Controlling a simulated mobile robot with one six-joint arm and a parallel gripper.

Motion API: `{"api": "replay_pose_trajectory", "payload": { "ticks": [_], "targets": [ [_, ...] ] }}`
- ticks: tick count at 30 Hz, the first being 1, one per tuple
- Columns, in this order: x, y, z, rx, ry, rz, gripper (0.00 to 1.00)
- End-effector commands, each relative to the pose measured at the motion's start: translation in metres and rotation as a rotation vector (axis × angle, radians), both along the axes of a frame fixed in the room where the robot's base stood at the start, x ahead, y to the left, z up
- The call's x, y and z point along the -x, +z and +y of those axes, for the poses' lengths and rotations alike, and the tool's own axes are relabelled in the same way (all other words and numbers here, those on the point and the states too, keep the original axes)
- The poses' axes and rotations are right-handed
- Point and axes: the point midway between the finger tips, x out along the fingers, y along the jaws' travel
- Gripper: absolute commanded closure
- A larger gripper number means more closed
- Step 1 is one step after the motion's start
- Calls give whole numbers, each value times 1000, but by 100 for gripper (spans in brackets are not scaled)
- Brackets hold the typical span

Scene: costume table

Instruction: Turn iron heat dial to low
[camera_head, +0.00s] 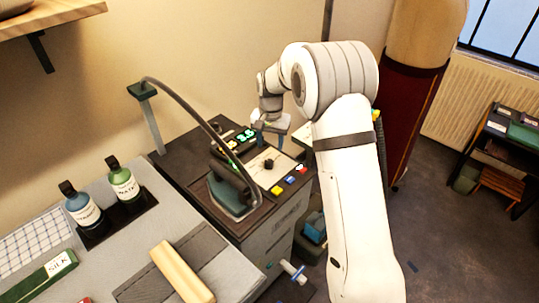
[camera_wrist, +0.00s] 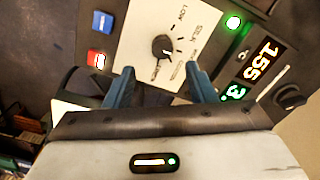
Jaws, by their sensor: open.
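The heat dial (camera_wrist: 162,46) is a round black knob on a white panel (camera_wrist: 215,18) with printed words, LOW and SILK among them. Which word its pointer meets is unclear. In the head view the dial (camera_head: 268,164) stands on the same panel, beside the iron (camera_head: 232,192), which rests on its dark base with a cord rising from it. My gripper (camera_wrist: 160,82) is open and empty. Its two blue fingers point toward the dial, one on each side of it in the wrist view, without visible contact. In the head view my gripper (camera_head: 271,131) is above the panel's far side.
Blue (camera_wrist: 102,22) and red (camera_wrist: 97,59) buttons lie beside the panel. A lit display (camera_wrist: 258,62) reads 155, with green lights and another black knob (camera_wrist: 290,97) nearby. Two labelled bottles (camera_head: 122,180) and a wooden bar (camera_head: 182,273) are on the table at left.

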Motion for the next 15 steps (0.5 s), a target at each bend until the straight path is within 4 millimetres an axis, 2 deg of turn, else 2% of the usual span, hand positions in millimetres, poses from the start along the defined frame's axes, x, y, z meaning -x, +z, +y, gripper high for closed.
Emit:
{"api": "replay_pose_trajectory", "payload": {
  "ticks": [5,15],
  "targets": [
    [-3,-15,3,1,-4,8,50],
    [-3,-66,1,2,-7,8,50]
  ]
}}
